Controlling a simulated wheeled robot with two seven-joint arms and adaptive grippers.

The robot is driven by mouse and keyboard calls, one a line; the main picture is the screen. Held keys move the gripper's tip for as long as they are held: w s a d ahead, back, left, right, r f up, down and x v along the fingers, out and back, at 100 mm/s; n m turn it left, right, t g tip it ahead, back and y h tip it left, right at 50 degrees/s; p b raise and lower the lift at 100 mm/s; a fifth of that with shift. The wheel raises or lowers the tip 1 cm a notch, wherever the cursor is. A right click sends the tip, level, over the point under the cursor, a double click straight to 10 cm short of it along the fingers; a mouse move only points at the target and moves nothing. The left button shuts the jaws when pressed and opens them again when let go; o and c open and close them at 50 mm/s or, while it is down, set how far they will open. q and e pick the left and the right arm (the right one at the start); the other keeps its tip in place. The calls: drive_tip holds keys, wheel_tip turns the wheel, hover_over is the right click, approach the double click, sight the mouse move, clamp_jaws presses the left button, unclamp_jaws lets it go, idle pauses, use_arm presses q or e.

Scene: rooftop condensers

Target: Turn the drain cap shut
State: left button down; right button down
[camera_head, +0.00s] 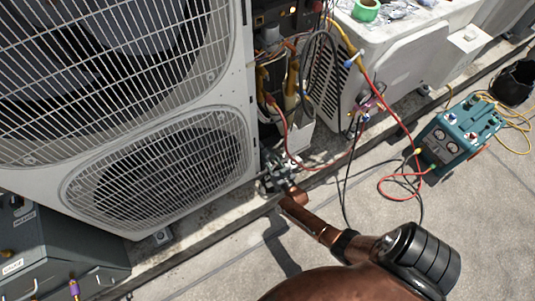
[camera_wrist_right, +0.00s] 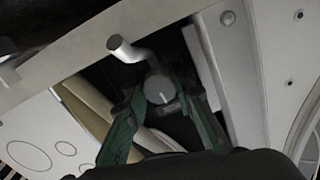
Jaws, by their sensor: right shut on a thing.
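The drain cap (camera_wrist_right: 158,88) is a round grey knob with a white line across its face, seen in the right wrist view. A bent grey pipe stub (camera_wrist_right: 123,48) sits right beside it. The dark green fingers of my right gripper (camera_wrist_right: 163,102) stand on both sides of the cap and are shut on it. In the head view my right gripper (camera_head: 280,178) is at the lower right corner of the large condenser (camera_head: 247,120), by its open service bay. The cap cannot be made out there. My left gripper is not in view.
A white unit (camera_head: 385,75) with green tape (camera_head: 366,9) on top stands behind. A teal gauge machine (camera_head: 460,132) with red, black and yellow hoses sits on the right. A dark labelled case (camera_head: 60,258) is at lower left.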

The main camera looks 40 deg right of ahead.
drive_tip(key=n, duration=0.3)
drive_tip(key=shift+a+f+n, duration=0.1)
drive_tip(key=shift+n, duration=0.2)
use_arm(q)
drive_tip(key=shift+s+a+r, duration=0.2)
use_arm(e)
drive_tip(key=shift+n, duration=2.3)
drive_tip(key=c, duration=1.6)
unclamp_jaws()
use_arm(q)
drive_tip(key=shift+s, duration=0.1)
use_arm(e)
drive_tip(key=v, duration=1.2)
